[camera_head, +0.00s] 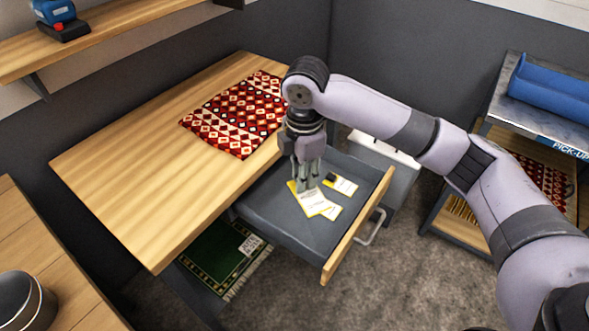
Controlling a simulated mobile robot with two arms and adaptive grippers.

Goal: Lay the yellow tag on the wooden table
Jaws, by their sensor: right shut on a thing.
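An open grey drawer (275,225) with a wooden front sticks out from under the wooden table (140,170). Inside it lie several yellow and white tags. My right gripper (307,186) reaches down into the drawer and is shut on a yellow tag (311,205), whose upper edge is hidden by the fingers. A second tag (346,186) lies to the right of the fingers, and part of another (331,212) shows beside the gripped one. I cannot tell whether the gripped tag is off the drawer floor. My left gripper is not in view.
A red patterned rug (237,113) lies at the table's back; the table's left and front are bare. A small black thing (331,177) is in the drawer. A green rug (222,255) lies below the table. A metal-topped stand with a blue tray (552,90) is at right.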

